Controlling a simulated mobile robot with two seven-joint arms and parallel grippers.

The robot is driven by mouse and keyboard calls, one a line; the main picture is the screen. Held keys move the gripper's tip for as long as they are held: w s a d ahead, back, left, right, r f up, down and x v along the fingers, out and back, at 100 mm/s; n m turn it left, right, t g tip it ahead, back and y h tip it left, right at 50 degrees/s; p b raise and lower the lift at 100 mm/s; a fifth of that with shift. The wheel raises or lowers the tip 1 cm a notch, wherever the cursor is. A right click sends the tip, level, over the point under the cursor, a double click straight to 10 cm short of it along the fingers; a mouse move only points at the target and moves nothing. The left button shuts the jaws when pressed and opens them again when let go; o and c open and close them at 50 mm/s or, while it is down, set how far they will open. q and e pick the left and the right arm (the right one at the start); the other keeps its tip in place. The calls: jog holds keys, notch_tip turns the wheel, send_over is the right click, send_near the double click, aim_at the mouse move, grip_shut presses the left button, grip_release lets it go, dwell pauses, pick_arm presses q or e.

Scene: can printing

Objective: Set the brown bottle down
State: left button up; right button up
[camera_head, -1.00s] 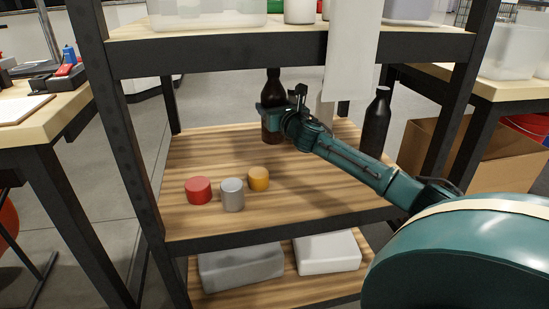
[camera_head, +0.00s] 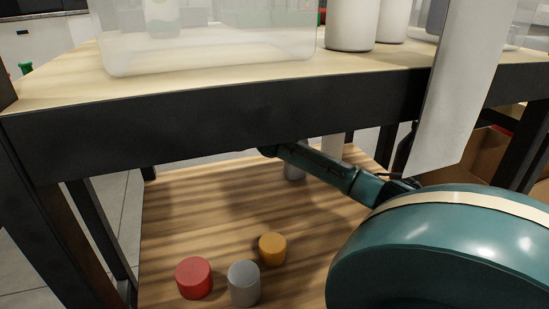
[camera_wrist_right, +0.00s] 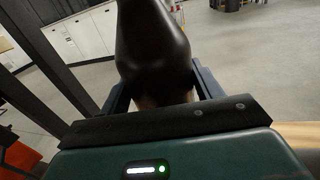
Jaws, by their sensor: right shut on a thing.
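The brown bottle (camera_wrist_right: 152,45) is dark and glossy and fills the top middle of the right wrist view. My right gripper (camera_wrist_right: 153,92) is shut on it, one finger on each side. In the head view the upper shelf's front edge hides the bottle and this gripper; only my right arm shows, reaching under that edge. The lower wooden shelf (camera_head: 190,215) lies beneath. Whether the bottle's base touches it cannot be seen. My left gripper is not in view.
A red can (camera_head: 194,278), a grey can (camera_head: 243,284) and a yellow can (camera_head: 272,249) stand on the lower shelf's front. The upper shelf's dark edge (camera_head: 230,135) runs above my arm. A white sheet (camera_head: 455,90) hangs at the right. Bare wood lies left of the arm.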

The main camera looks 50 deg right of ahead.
notch_tip(320, 180, down, 5)
jog(key=b, duration=0.3)
jog(key=shift+f, duration=0.6)
notch_tip(320, 180, down, 3)
jog(key=shift+f+b, duration=0.15)
jog(key=shift+b, duration=1.1)
jog(key=shift+f, duration=0.15)
jog(key=o, duration=1)
jog(key=shift+f, duration=0.15)
jog(key=o, duration=0.4)
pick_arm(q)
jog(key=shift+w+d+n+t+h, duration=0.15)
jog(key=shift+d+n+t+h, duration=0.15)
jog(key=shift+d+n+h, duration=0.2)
pick_arm(e)
jog(key=shift+o, duration=0.3)
jog(key=shift+s, duration=0.1)
